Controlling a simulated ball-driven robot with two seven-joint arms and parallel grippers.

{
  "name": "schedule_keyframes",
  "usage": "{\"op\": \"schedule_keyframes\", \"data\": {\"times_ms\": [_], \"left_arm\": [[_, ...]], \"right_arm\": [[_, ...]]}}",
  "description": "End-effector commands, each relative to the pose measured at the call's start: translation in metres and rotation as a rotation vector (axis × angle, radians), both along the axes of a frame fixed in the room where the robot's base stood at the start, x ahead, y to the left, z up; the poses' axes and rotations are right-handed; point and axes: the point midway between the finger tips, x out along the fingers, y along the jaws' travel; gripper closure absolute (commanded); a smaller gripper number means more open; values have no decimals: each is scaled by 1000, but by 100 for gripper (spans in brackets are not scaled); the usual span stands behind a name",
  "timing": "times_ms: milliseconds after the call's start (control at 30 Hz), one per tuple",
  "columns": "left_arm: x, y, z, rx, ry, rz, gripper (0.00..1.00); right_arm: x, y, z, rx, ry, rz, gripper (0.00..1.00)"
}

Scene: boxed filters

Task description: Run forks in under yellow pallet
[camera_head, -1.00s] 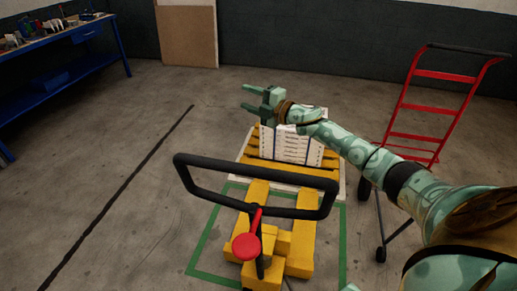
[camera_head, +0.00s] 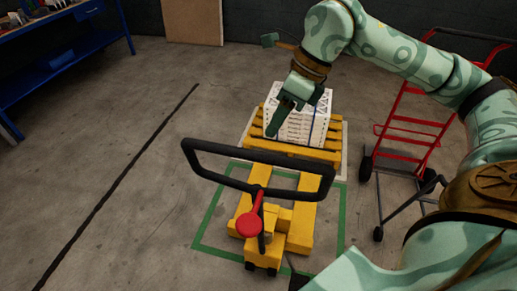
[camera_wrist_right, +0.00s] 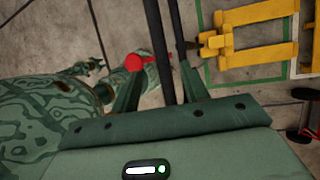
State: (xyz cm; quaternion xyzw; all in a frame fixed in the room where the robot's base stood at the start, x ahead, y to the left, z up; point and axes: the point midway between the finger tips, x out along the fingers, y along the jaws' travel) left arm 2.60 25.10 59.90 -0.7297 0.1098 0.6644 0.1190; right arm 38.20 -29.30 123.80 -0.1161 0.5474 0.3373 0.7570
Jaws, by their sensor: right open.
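The yellow pallet (camera_head: 288,150) stands in the middle of the head view, with white boxes (camera_head: 312,125) stacked on it. In front of it is a yellow pallet jack (camera_head: 301,232) with a black loop handle (camera_head: 188,165) and red knob (camera_head: 248,225). Its forks point at the pallet's near side; the handle crosses in front, so I cannot tell whether the tips are under it. My right gripper (camera_head: 288,104) points down, open and empty, beyond the handle and in front of the boxes in the picture. A gripper, seemingly my left (camera_wrist_right: 75,72), shows small in the wrist view.
A red hand truck (camera_head: 411,134) stands right of the pallet. A blue workbench (camera_head: 60,52) is at the far left. Green tape (camera_head: 208,222) outlines the floor around the jack. The floor at left, marked by a black line (camera_head: 122,185), is clear.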

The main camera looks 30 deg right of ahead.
Motion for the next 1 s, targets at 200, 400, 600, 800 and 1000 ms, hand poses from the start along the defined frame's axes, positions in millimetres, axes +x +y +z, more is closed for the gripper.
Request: {"op": "schedule_keyframes", "data": {"times_ms": [200,400,600,800,1000], "left_arm": [[-1,0,-3,0,1,0,64],[-1,1,-3,1,2,1,64],[-1,1,-3,2,3,1,64],[-1,2,-3,3,2,1,64],[-1,2,-3,3,2,2,64]], "right_arm": [[9,22,-49,3,3,2,55],[15,33,-75,3,1,0,55],[16,36,-83,2,-1,-2,55],[16,36,-83,2,-1,-2,55],[16,36,-83,2,-1,-2,100]]}}
